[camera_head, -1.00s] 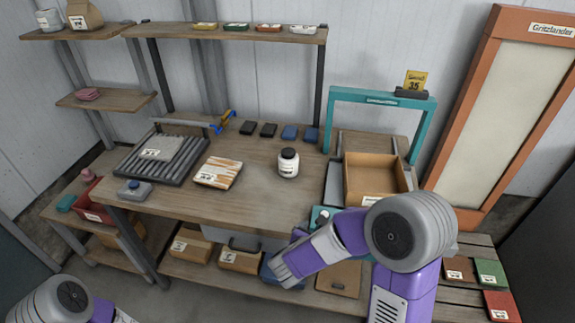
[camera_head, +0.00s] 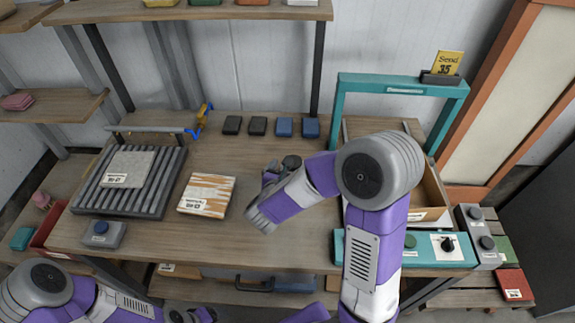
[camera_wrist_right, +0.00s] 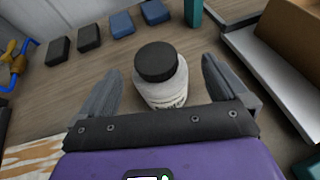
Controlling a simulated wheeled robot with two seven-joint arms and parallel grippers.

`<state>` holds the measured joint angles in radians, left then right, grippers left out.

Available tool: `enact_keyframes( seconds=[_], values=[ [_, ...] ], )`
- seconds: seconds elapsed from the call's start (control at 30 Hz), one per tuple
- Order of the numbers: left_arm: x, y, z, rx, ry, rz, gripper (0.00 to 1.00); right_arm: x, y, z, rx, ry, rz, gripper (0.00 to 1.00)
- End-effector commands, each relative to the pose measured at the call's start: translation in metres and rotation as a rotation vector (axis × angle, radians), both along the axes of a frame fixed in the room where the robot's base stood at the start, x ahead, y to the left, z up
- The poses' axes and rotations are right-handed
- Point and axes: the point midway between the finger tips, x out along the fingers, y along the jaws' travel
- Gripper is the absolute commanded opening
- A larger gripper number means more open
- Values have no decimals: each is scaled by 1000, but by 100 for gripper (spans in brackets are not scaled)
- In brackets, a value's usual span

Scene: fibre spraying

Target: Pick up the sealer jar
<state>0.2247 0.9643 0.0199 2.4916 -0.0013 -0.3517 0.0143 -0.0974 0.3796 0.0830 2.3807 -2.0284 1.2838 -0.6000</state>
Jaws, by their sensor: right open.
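The sealer jar (camera_wrist_right: 165,80) is a white jar with a black lid, upright on the wooden workbench. In the right wrist view it stands between the two spread grey fingers, with a gap on each side. In the head view my right gripper (camera_head: 279,174) is over the bench at the jar and hides most of it; only the dark lid (camera_head: 291,161) shows. My right gripper is open and empty. My left arm is low at the left edge of the head view, and its jaws cannot be made out.
A striped board (camera_head: 207,195) and a roller rack (camera_head: 90,202) lie left of the jar. Several dark and blue blocks (camera_head: 284,127) line the back. A teal frame (camera_head: 338,108) and cardboard box (camera_head: 432,190) stand right. Bare bench (camera_head: 150,250) is in front.

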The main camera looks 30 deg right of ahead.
Motion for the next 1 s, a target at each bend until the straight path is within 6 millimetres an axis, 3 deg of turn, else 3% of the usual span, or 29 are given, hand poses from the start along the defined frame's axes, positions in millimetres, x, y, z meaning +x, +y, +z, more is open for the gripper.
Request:
enact_keyframes(
  seconds=[0.4, 0.7, 0.77, 1.0],
  values=[
    [0, 0, -13, 0, -1, 0, 83, 38, -34, -25, 0, 2, -4, 100],
    [1, 0, -13, 0, -1, 0, 83, 43, -37, -25, -1, 1, 0, 100],
    [1, 0, -13, 0, -1, 0, 83, 43, -37, -25, -1, 1, 0, 94],
    [0, 0, -13, 0, -1, 0, 83, 43, -37, -25, -1, 1, -1, 57]
  ],
)
